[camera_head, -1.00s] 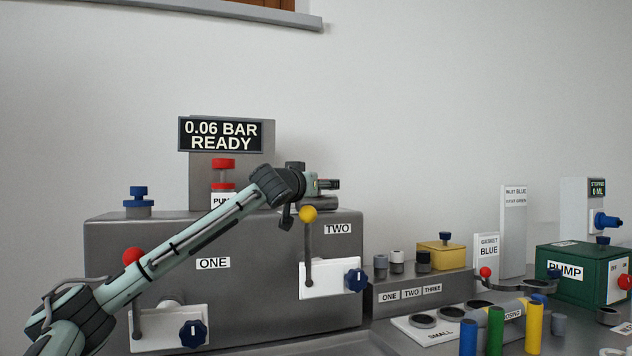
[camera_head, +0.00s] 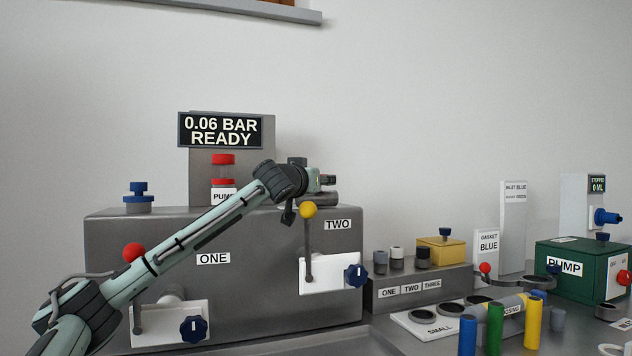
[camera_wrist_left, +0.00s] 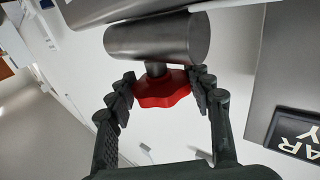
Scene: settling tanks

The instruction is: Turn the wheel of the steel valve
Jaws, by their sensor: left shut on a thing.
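The steel valve's grey cylindrical body (camera_wrist_left: 155,38) shows in the left wrist view, with a short stem leading to a red lobed wheel (camera_wrist_left: 162,90). My left gripper (camera_wrist_left: 163,95) has one finger on each side of the wheel and is shut on it. In the head view, my left gripper (camera_head: 328,181) is at the top right end of the big grey tank unit, just above the valve's grey body (camera_head: 322,199). The wheel is mostly hidden there by the gripper. My right gripper is in neither view.
The grey unit (camera_head: 250,270) carries levers with a red knob (camera_head: 134,252) and a yellow knob (camera_head: 308,210). A display (camera_head: 220,131) reading "0.06 BAR READY" stands behind my left arm. A green pump box (camera_head: 575,270) and coloured cylinders stand right.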

